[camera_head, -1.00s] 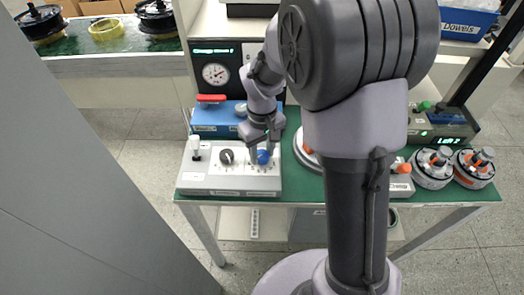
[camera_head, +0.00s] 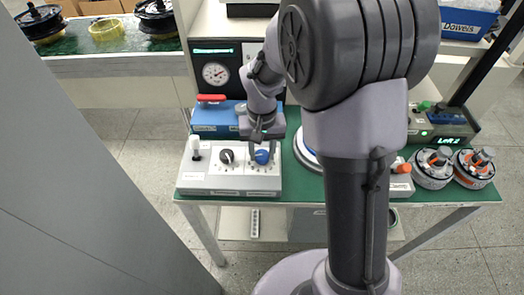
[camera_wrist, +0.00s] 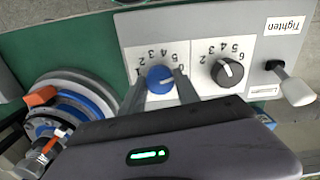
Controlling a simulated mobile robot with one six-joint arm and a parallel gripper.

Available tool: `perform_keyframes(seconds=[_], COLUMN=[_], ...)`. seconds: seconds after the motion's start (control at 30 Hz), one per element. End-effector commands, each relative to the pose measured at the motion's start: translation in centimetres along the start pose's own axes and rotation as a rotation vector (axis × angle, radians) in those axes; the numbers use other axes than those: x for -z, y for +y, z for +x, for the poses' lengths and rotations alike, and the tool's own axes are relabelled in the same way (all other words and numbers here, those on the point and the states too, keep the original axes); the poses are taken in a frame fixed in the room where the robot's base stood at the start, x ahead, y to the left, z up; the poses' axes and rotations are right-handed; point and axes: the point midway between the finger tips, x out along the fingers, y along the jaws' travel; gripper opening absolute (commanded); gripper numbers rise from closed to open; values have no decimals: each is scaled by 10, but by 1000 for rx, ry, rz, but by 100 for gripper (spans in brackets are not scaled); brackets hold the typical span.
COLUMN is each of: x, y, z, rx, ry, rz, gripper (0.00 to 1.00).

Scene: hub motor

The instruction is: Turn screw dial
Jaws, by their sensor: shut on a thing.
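A blue dial (camera_wrist: 160,79) with a white mark sits on a numbered white plate of the grey control box (camera_wrist: 190,25). My gripper (camera_wrist: 161,90) has one finger on each side of the blue dial and is shut on it. A black dial (camera_wrist: 227,71) with its own number scale is to the right in the wrist view. In the head view the blue dial (camera_head: 262,157) is just below my gripper (camera_head: 262,145), and the black dial (camera_head: 227,156) is left of it. I cannot tell which printed name belongs to each dial.
A white lever (camera_wrist: 294,87) beside the "Tighten" label stands near the black dial. A blue fixture with a red handle (camera_head: 211,98) is behind the box. A round motor part (camera_wrist: 70,105) lies beside the box. Two more motors (camera_head: 433,168) stand at the table's right.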

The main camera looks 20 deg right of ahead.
Motion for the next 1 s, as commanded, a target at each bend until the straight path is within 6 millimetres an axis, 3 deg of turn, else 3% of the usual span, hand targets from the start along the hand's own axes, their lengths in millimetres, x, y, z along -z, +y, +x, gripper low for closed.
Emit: perform_keyframes(seconds=[0.3,0.33,0.43,0.77,0.87,1.0], x=[0,0,0,0,1,1], y=[0,0,0,0,0,0], z=[0,0,0,-3,-21,-69], rx=[0,0,0,0,1,1], ry=[1,1,0,1,3,5], rz=[2,2,2,1,1,1], gripper=[0,40,59,59,59,59])
